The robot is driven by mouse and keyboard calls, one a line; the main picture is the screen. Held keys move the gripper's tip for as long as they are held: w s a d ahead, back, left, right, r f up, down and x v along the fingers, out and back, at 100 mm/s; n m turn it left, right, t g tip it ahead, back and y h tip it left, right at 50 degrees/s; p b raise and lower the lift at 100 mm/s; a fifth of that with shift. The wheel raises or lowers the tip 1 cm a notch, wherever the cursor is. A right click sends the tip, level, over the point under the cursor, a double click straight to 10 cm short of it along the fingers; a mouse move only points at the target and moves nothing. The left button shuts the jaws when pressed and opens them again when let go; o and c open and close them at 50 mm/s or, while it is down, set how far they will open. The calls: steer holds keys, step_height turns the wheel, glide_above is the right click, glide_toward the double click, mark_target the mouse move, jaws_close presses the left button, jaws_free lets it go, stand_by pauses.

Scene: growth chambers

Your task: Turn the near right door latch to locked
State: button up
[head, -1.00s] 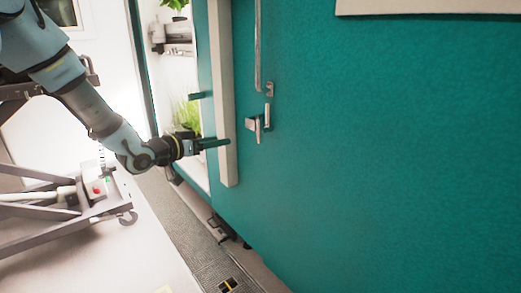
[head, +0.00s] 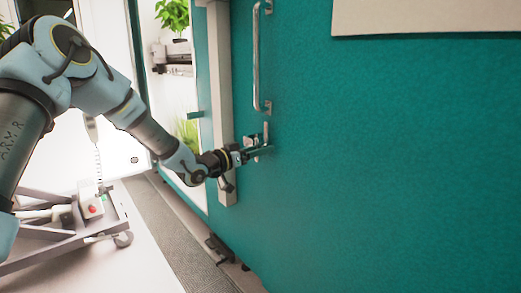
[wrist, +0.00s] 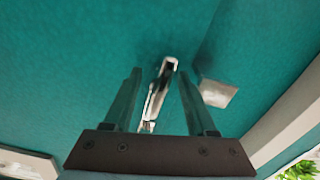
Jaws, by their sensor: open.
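The teal door (head: 400,160) fills the right of the head view. Its latch, a small silver lever (head: 266,131), sits below the long door handle and is partly hidden by my gripper (head: 262,151). In the wrist view, the silver latch lever (wrist: 157,90) stands between the two fingers of my gripper (wrist: 159,78), slightly tilted, with visible gaps on both sides. The fingers are open and point at the door. I cannot tell how deep the lever sits between them.
A vertical metal handle (head: 257,60) is just above the latch. A pale block (wrist: 217,92) sits right of the fingers in the wrist view. A pale door-edge post (head: 220,100) stands left. A wheeled cart (head: 75,225) is at lower left.

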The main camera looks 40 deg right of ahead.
steer(key=shift+d, duration=0.1)
jaws_close()
stand_by(0.4)
stand_by(1.0)
